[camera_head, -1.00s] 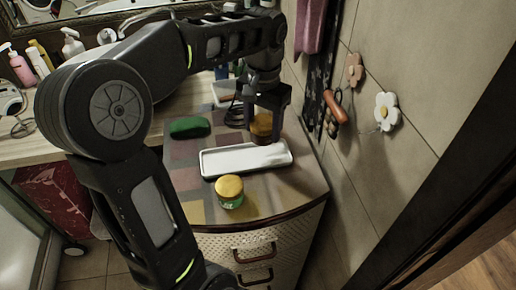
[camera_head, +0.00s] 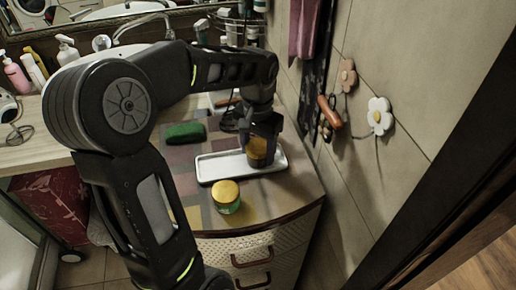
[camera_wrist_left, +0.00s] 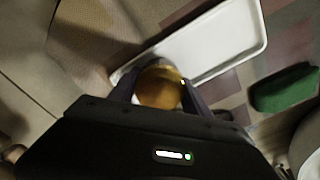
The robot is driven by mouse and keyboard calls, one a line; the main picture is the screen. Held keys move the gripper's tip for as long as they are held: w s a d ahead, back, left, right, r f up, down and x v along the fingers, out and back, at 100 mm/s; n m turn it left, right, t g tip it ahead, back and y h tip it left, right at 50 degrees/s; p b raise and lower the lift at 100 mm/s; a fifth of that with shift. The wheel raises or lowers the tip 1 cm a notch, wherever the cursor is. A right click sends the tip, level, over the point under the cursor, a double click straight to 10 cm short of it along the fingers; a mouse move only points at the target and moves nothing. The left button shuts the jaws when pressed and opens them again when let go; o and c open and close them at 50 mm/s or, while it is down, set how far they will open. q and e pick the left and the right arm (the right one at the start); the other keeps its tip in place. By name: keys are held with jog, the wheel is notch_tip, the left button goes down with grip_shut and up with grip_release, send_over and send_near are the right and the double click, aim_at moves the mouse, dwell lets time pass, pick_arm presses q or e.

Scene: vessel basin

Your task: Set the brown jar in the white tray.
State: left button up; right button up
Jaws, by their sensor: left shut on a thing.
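The brown jar (camera_head: 257,152) is between the fingers of my left gripper (camera_head: 262,150), which is shut on it. In the head view the jar is over the right part of the white tray (camera_head: 218,167). In the left wrist view the jar (camera_wrist_left: 159,88) shows its round top between the fingers, in front of the tray's near end (camera_wrist_left: 215,45). I cannot tell whether the jar's base touches the tray floor. The rest of the tray is empty. My right gripper is in neither view.
A yellow-lidded green jar (camera_head: 226,195) stands in front of the tray. A green sponge (camera_head: 185,133) lies behind it to the left; it also shows in the left wrist view (camera_wrist_left: 285,92). The tiled wall (camera_head: 365,180) is close on the right.

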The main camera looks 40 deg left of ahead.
aim_at(258, 146)
pick_arm(q)
jog(key=shift+f, duration=0.1)
jog(key=o, duration=1.5)
jog(key=shift+o, duration=0.2)
jog(key=shift+r, duration=0.3)
notch_tip(258, 146, up, 9)
jog(key=shift+w+f, duration=0.1)
notch_tip(258, 146, up, 2)
jog(key=shift+r+p, duration=0.1)
jog(key=shift+p, duration=0.55)
jog(key=shift+r, duration=0.35)
